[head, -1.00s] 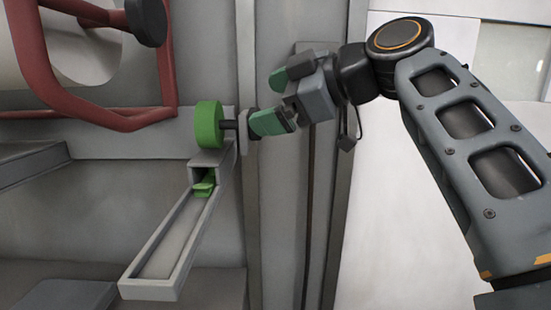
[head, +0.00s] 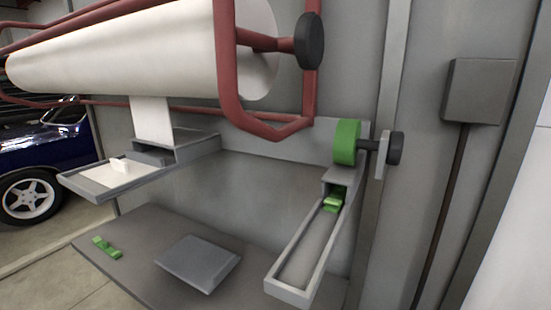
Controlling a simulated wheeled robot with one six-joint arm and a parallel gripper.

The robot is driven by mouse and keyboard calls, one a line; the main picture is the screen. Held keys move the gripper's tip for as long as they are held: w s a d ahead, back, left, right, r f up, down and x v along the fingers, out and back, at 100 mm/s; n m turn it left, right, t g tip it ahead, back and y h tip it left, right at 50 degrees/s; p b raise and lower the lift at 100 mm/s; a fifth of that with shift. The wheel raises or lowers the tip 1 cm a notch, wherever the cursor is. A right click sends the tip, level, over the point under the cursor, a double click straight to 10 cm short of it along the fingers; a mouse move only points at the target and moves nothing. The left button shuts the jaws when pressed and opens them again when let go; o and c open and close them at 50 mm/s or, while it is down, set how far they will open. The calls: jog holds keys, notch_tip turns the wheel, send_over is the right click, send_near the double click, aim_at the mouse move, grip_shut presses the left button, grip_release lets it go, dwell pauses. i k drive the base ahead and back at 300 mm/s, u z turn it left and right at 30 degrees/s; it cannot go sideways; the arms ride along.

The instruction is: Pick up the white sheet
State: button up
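A flat white sheet (head: 98,178) lies in the shallow grey tray (head: 115,189) at the left of the head view. A small raised white piece (head: 120,165) stands up near its far edge; I cannot tell whether it is part of the sheet. Above the tray, a white strip (head: 152,118) hangs from the large white roll (head: 140,52) down toward a grey slot block (head: 180,150). My gripper is not in view, so its state does not show.
A red tube frame (head: 228,70) surrounds the roll. A green wheel (head: 346,142) with a black knob (head: 394,148) sits above a grey chute (head: 300,262) holding a green piece (head: 334,200). Below are a grey shelf (head: 150,240), a dark plate (head: 197,263) and another green piece (head: 106,247).

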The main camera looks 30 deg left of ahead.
aim_at(118, 172)
jog(key=u, duration=3.15)
jog(key=i, duration=1.25)
jog(key=u, duration=0.5)
